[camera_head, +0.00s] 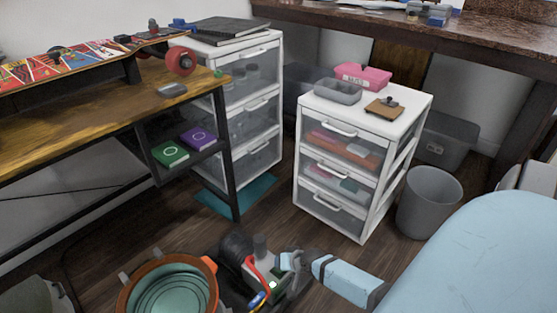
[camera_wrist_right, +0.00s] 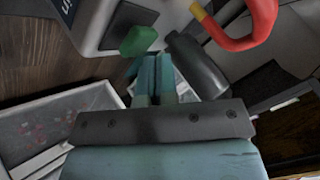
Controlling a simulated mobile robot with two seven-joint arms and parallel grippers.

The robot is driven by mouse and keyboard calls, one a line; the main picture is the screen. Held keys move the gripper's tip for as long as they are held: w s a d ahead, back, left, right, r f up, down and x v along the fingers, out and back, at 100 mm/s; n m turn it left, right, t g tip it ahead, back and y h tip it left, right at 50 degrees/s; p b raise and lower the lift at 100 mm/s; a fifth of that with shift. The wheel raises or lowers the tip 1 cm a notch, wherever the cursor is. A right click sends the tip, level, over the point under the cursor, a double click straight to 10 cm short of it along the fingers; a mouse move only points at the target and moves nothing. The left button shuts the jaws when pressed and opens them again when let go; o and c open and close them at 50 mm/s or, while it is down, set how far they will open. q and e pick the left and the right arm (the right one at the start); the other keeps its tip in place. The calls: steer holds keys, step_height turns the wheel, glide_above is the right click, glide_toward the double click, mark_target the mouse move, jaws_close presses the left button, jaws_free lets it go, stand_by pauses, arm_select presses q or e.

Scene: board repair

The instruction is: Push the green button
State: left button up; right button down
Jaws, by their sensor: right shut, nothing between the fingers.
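The green button (camera_wrist_right: 138,41) shows in the right wrist view, sticking out from a pale grey housing (camera_wrist_right: 100,28). The tips of my right gripper (camera_wrist_right: 150,62) are shut with nothing between them and lie just short of the button in this view. I cannot tell whether they touch it. In the head view my right gripper (camera_head: 287,261) is at the bottom middle, beside a grey device (camera_head: 262,284) with a curved red part (camera_head: 256,270). The button is not clear there. My left gripper is not in view.
An orange-rimmed bucket (camera_head: 212,290) stands left of the device. A white drawer unit (camera_head: 330,217) and a grey bin (camera_head: 430,203) stand behind. A wooden workbench (camera_head: 60,125) holds a skateboard (camera_head: 75,67). Some dark wood floor (camera_head: 310,235) is clear before the drawers.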

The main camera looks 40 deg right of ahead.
steer(key=shift+f, duration=0.1)
stand_by(0.5)
steer(key=shift+f, duration=0.4)
steer(key=shift+r+p, duration=0.5)
steer(key=shift+p, duration=0.1)
